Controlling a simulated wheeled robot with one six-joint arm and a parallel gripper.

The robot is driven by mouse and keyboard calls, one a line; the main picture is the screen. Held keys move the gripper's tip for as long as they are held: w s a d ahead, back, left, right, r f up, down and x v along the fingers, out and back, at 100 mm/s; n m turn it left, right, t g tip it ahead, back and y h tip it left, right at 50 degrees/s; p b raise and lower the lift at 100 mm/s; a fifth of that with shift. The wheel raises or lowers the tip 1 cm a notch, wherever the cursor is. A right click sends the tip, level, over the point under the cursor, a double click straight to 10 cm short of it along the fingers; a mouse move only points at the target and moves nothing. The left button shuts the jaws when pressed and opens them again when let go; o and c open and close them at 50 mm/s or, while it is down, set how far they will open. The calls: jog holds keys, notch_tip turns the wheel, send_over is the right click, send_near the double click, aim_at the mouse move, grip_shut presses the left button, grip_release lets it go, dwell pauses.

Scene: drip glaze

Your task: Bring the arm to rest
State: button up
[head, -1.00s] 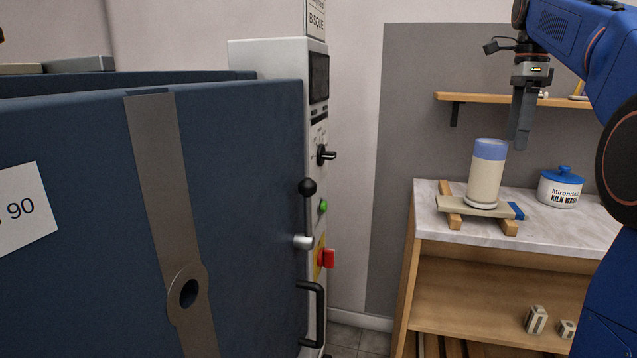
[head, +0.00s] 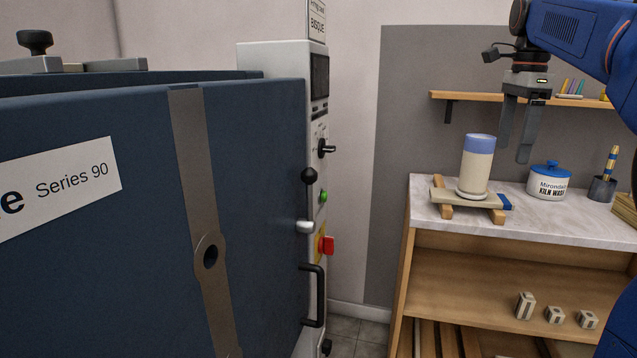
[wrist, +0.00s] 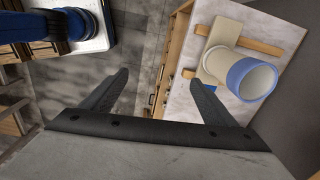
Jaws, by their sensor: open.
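My gripper (head: 516,128) hangs in the upper right of the head view, its two grey fingers apart and pointing down. Nothing is between them. A cream cup with a blue top band (head: 476,166) stands upright on a flat board (head: 447,197) on the marble counter, below and to the left of the gripper. The wrist view shows the open fingers (wrist: 155,95) with floor and the counter edge beyond them. There the cup (wrist: 222,65) is beyond the right finger, apart from it.
A blue kiln (head: 130,260) with a control panel fills the left. A kiln wash jar (head: 550,184) and a tool pot (head: 602,189) stand on the marble counter (head: 560,224). A wooden shelf (head: 475,96) is on the wall behind the gripper. Small posts (head: 525,306) stand on the lower shelf.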

jog(key=s+a+f+n+t, duration=0.1)
jog(key=s+a+f+n, duration=0.3)
jog(key=s+f+n, duration=0.3)
jog(key=s+a+f+n+t, duration=0.2)
jog(key=s+a+f+n, duration=0.3)
jog(key=s+f, duration=0.6)
jog(key=s+a+f+n+t, duration=0.1)
jog(key=s+a+f+n, duration=0.3)
jog(key=s+f+n, duration=0.4)
notch_tip(320, 180, down, 7)
jog(key=shift+s+a+f+n, duration=0.15)
jog(key=shift+s+n, duration=0.15)
jog(key=shift+s, duration=0.55)
